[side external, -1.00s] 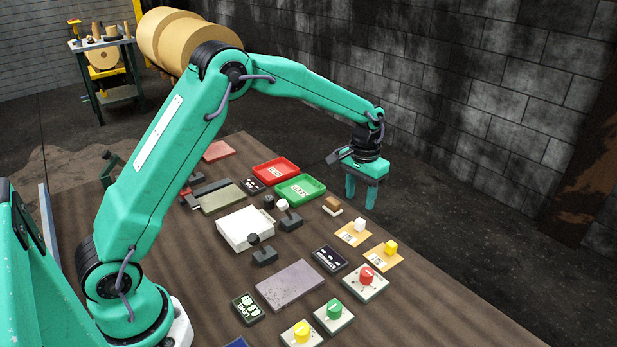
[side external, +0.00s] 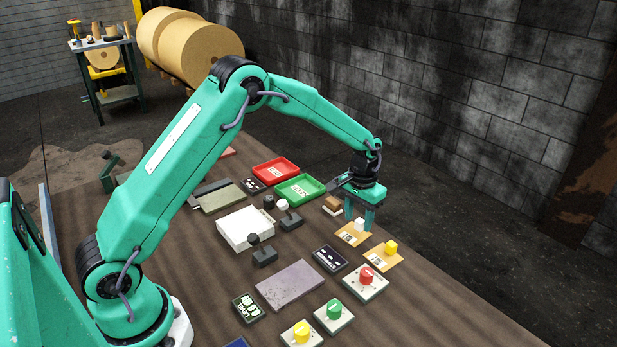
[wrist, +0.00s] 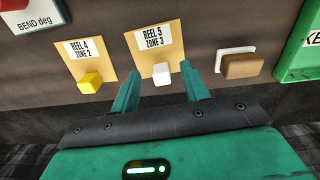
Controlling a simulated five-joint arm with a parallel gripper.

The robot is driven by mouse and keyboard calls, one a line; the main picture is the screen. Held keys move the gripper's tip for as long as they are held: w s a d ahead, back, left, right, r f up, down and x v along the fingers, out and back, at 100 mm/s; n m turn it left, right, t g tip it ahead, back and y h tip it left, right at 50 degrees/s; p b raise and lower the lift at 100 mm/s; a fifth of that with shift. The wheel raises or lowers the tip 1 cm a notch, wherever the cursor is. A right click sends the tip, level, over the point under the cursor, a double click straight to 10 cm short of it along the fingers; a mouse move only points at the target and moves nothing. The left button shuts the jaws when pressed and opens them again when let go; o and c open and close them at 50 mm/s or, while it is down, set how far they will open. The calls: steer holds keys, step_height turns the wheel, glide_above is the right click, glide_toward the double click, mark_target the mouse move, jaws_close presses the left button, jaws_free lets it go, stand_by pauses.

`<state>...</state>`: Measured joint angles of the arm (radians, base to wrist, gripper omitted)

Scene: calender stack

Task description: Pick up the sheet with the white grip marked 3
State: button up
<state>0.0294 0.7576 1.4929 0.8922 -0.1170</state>
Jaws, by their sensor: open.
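The sheet with the white grip is a tan card (side external: 345,238) near the table's far right edge. In the wrist view this sheet (wrist: 145,50) has a label reading REEL 5 ZONE 3. Its white grip (side external: 359,225) is a small block, also clear in the wrist view (wrist: 161,75). My gripper (side external: 360,224) is open and empty, fingers pointing down at the white grip. In the wrist view the grip appears between my two fingertips (wrist: 160,82). I cannot tell whether the fingertips are level with it or still above it.
A sheet with a yellow grip (wrist: 90,82), labelled REEL 4 ZONE 2, lies close on one side. A brown block on a white base (wrist: 242,66) stands on the other. A green tray (side external: 300,190) and a red tray (side external: 275,171) lie further back; a red knob box (side external: 366,280) is nearer.

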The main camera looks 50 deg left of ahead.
mark_target(358, 232)
steer(key=shift+f, duration=0.4)
jaws_close()
steer(key=shift+r, duration=0.15)
steer(key=shift+r, duration=0.5)
steer(key=r, duration=0.3)
steer(key=shift+s+d+r, duration=0.1)
steer(key=shift+d+r, duration=0.05)
steer(key=shift+d, duration=0.1)
steer(key=s+d+r, duration=0.6)
steer(key=d, duration=0.3)
steer(key=shift+d+r, duration=0.15)
steer(key=shift+r, duration=0.05)
